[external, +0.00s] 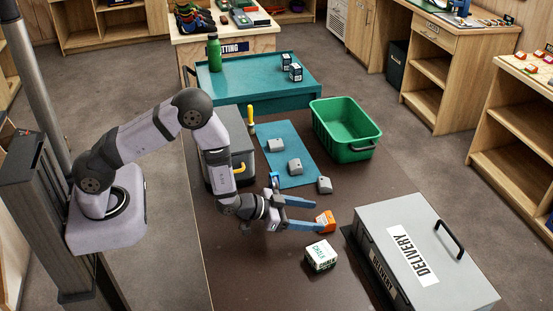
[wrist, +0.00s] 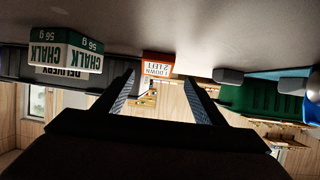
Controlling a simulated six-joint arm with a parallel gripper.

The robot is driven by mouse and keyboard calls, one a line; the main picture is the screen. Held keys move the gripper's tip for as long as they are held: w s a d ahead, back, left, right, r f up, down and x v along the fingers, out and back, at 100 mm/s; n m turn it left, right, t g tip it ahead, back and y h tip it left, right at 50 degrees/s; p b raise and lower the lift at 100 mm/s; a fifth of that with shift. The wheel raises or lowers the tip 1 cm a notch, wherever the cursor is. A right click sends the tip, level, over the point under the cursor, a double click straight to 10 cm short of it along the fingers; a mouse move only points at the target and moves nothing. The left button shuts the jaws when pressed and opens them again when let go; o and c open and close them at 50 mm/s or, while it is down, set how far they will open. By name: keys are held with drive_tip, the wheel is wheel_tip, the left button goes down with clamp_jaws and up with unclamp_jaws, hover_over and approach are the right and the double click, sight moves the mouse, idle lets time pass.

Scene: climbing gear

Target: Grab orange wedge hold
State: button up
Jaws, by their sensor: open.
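The orange wedge hold (external: 326,220) sits on the dark brown tabletop, with a white label on its side. It also shows in the wrist view (wrist: 158,66), where the picture is upside down. My gripper (external: 315,214) is low over the tabletop, its two blue-grey fingers spread apart and pointing at the hold. In the wrist view the hold appears between the fingertips (wrist: 158,79), at or just beyond them. Nothing is gripped. I cannot tell whether a finger touches the hold.
A chalk box (external: 321,256) stands close in front of the hold. The grey delivery case (external: 385,217) is to its right. Several grey holds (external: 295,166) lie on or by the teal mat (external: 273,131) behind. A green crate (external: 346,128) stands farther back.

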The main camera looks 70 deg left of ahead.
sight(324, 219)
drive_tip(key=shift+d+f+p+x, duration=0.1)
drive_tip(key=shift+p+x, duration=0.4)
drive_tip(key=shift+x, duration=0.8)
drive_tip(key=shift+d+f+p+x, duration=0.15)
drive_tip(key=shift+p+x, duration=0.3)
drive_tip(key=shift+x, duration=0.8)
drive_tip(key=shift+s, duration=0.15)
drive_tip(key=c, duration=1.2)
drive_tip(key=shift+o, duration=0.2)
drive_tip(key=shift+r, duration=0.15)
drive_tip(key=shift+r+b, duration=1.05)
drive_tip(key=shift+r, duration=3.85)
